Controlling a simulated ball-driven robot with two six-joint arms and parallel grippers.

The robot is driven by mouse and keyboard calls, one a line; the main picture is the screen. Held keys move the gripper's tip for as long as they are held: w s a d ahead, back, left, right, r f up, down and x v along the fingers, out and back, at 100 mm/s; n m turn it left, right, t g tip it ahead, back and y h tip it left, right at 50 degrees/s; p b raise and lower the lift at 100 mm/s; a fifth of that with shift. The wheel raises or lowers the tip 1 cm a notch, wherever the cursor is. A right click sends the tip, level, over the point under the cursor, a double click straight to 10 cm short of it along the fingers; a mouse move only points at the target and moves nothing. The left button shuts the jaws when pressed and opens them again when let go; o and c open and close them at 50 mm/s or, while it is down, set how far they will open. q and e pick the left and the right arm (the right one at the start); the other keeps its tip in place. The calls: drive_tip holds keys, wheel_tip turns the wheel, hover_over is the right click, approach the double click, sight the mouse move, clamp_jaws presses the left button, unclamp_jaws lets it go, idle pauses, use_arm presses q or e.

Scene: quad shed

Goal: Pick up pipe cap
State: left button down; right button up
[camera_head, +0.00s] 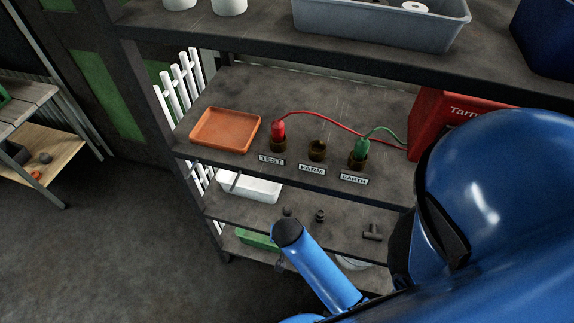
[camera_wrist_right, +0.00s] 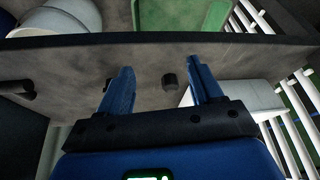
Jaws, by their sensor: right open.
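The pipe cap (camera_wrist_right: 170,81) is a short dark cylinder on the lower shelf. In the right wrist view it lies between the lines of the two blue fingers of my right gripper (camera_wrist_right: 160,64), which is open and empty. I cannot tell how far the fingers are from it. In the head view a small dark piece, likely the same cap (camera_head: 287,211), sits just above the dark end of my blue arm link. My right gripper's fingers cannot be made out there. My left gripper is not in view.
A second dark fitting (camera_head: 320,215) and a tee-like fitting (camera_head: 372,231) lie to its right. A white tray (camera_head: 252,188) is at the left. The upper shelf (camera_head: 240,88) overhangs, with an orange tray (camera_head: 226,130) on it. A green bin (camera_wrist_right: 180,15) is below.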

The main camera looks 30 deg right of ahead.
approach(287, 210)
drive_tip(key=x, duration=0.4)
drive_tip(key=shift+f, duration=0.4)
drive_tip(key=b+x, duration=0.1)
drive_tip(key=x, duration=0.4)
drive_tip(key=shift+w+d, duration=0.1)
drive_tip(key=shift+w, duration=0.05)
drive_tip(key=c, duration=1.1)
drive_tip(key=shift+r, duration=0.1)
